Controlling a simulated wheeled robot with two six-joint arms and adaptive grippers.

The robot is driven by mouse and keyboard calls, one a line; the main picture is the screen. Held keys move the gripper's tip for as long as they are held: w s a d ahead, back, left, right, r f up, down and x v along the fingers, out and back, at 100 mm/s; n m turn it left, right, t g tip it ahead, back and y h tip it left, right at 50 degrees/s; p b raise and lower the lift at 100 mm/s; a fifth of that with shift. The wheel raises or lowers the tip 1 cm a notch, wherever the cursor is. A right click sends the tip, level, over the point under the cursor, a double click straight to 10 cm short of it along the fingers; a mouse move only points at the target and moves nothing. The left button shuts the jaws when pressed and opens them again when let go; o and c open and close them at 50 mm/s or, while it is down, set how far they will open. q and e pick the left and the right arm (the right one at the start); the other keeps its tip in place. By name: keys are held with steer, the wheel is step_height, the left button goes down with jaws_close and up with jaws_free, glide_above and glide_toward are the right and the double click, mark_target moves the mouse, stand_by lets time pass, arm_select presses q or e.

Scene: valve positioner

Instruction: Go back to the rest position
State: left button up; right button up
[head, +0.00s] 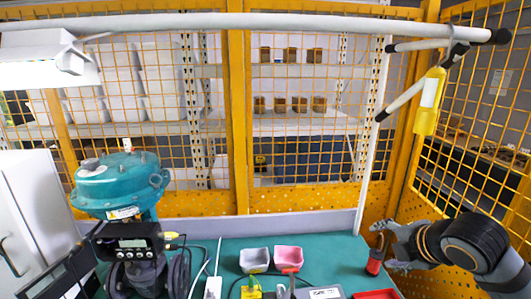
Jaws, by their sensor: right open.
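My right gripper (384,246) reaches in from the right, above the right end of the green worktop (330,250). Its jaws are open, with nothing visible held between them. A small red bottle-like item (374,266) shows just left of and below the jaws; I cannot tell if they touch it. My left gripper does not show. The teal valve actuator (118,188) stands on the left, with the dark positioner (128,245) and its small display beneath it.
A grey bin (254,260) and a pink bin (289,259) sit mid-table. A red tray (377,294) is at the front right. A yellow mesh fence (240,120) closes the back; a yellow tag (429,100) hangs from the overhead pipe (250,22). A white cabinet (38,215) stands left.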

steer(key=s+a+f+m+g, duration=0.15)
steer(key=s+f+m, duration=0.3)
steer(key=f, duration=0.45)
steer(key=s+a+f+m+g, duration=0.1)
steer(key=s+a+f+m, duration=0.2)
steer(key=f+m, duration=0.45)
steer(key=s+f+m+g+h, duration=0.2)
steer(key=s+f+m+g, duration=0.1)
steer(key=s+f+m, duration=0.8)
step_height(320, 180, down, 26)
steer(key=s+d+n+g+b, duration=0.1)
steer(key=s+d+n+b, duration=0.1)
steer(key=s+d, duration=0.1)
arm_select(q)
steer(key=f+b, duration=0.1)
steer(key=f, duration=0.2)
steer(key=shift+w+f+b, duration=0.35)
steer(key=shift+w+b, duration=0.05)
arm_select(e)
steer(key=s+f+g, duration=0.1)
steer(key=s+f, duration=1.8)
steer(key=f, duration=0.1)
steer(key=shift+s+d+f, duration=0.25)
steer(key=shift+d+f, duration=0.1)
steer(key=shift+d, duration=0.05)
steer(key=shift+g, duration=0.25)
